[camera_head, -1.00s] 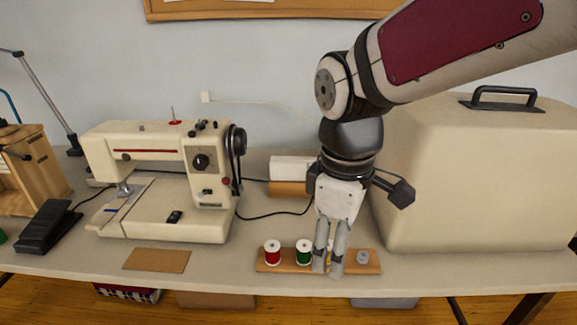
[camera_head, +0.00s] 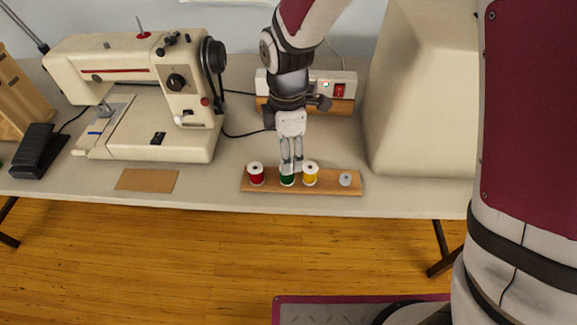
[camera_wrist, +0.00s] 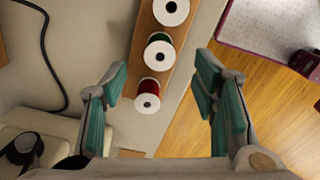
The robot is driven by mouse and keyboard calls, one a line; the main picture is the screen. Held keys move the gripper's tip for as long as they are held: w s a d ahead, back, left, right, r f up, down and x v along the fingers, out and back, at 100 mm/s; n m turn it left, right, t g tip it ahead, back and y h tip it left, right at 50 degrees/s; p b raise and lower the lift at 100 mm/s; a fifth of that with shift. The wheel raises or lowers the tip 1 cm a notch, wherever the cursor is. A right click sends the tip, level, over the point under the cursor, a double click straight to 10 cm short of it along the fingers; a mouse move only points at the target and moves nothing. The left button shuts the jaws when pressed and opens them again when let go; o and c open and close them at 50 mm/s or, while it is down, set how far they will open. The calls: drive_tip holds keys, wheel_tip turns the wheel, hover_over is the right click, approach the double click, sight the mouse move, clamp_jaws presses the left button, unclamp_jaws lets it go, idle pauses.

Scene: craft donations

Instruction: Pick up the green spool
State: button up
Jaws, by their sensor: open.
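The green spool (camera_head: 287,181) stands upright on a wooden strip (camera_head: 333,190), between a red spool (camera_head: 256,175) and a yellow spool (camera_head: 311,175). My gripper (camera_head: 291,166) points down at the green spool, its fingertips at about the spool's top and partly hiding it in the head view. In the wrist view the fingers are spread wide, and the green spool (camera_wrist: 158,55) shows near the line between the fingertips, with its white top facing the camera. The red spool (camera_wrist: 149,98) also lies between the fingers there. Nothing is held.
A small grey bobbin (camera_head: 345,179) sits at the strip's right end. A sewing machine (camera_head: 140,90) stands to the left and a large beige case (camera_head: 420,110) to the right. A power strip (camera_head: 335,85) is behind. The table's front edge is close to the strip.

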sight(287, 179)
wheel_tip(287, 179, down, 8)
drive_tip(key=shift+r, duration=0.2)
drive_tip(key=c, duration=1)
